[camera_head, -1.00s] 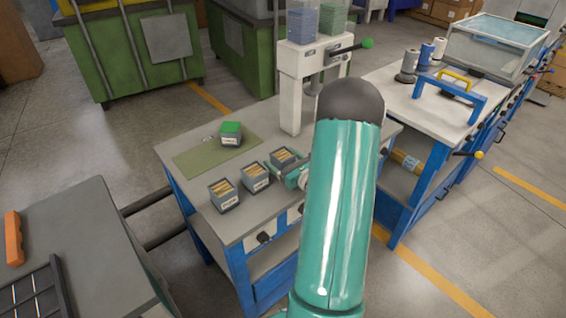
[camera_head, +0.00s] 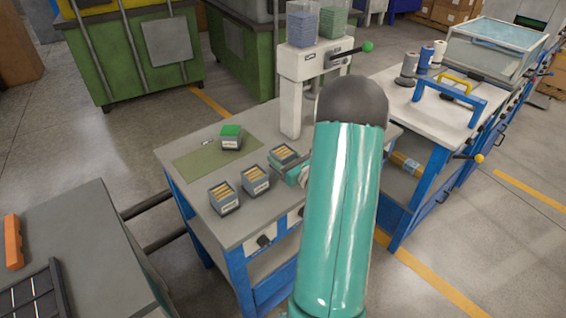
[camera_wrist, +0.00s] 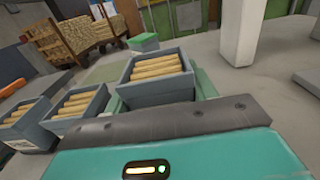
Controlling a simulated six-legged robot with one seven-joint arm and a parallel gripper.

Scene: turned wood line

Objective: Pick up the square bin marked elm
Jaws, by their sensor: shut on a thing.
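My gripper (camera_head: 288,168) is shut on the right-hand grey square bin (camera_head: 285,154), which holds several light wooden turned pieces. In the wrist view this bin (camera_wrist: 158,88) sits directly ahead of my gripper, with green finger parts showing at both sides. Its label face is hidden by my gripper, so I cannot read elm on it. Two similar bins, the middle one (camera_head: 255,182) and the left one (camera_head: 224,200), stand on the table with white labels too small to read surely. In the head view, my forearm covers the table right of the gripper.
A green-topped grey bin (camera_head: 231,138) stands on a green mat (camera_head: 195,160) at the back of the blue-legged table (camera_head: 236,228). A white press-like stand (camera_head: 291,105) rises behind the held bin. The neighbouring bins are close on the left.

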